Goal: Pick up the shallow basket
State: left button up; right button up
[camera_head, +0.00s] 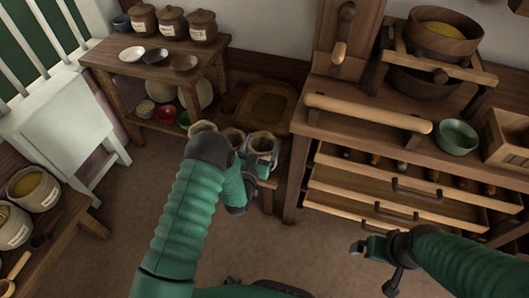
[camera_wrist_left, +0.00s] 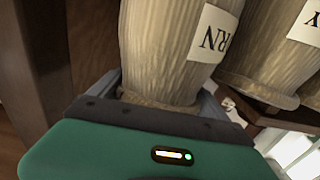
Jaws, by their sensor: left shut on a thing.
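What looks like the shallow basket (camera_head: 266,103), a brown oval shape, sits low against the wall between the small table and the workbench. Just in front of it stand several pale sacks with open tops. My left gripper (camera_head: 260,166) is at the right-hand sack (camera_head: 263,144), apart from the basket. In the left wrist view my left gripper (camera_wrist_left: 158,108) is shut on a ribbed tan sack (camera_wrist_left: 165,50) with a label ending in "RN". My right gripper (camera_head: 372,250) hangs over the floor in front of the drawers; its jaw opening is unclear.
The small table (camera_head: 135,66) at left holds lidded jars and small dishes, with bowls below. The workbench (camera_head: 350,91) at right has open drawers (camera_head: 375,190) jutting forward and a green bowl (camera_head: 456,136). A white folding stand (camera_head: 67,130) is at left. The middle floor is clear.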

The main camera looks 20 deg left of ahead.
aim_at(267, 141)
pick_arm(q)
jog(key=shift+w+d+f+b, duration=0.1)
jog(key=shift+w+d+b, duration=0.25)
jog(key=shift+w, duration=0.3)
notch_tip(267, 141, down, 4)
jog(key=shift+a+r+b, duration=0.15)
jog(key=shift+b, duration=1.05)
jog(key=shift+s+a+r, duration=0.1)
jog(key=shift+a+r, duration=0.05)
jog(key=o, duration=1.7)
jog(key=shift+o, duration=0.2)
jog(key=shift+s+p, duration=0.1)
jog(key=shift+p, duration=0.25)
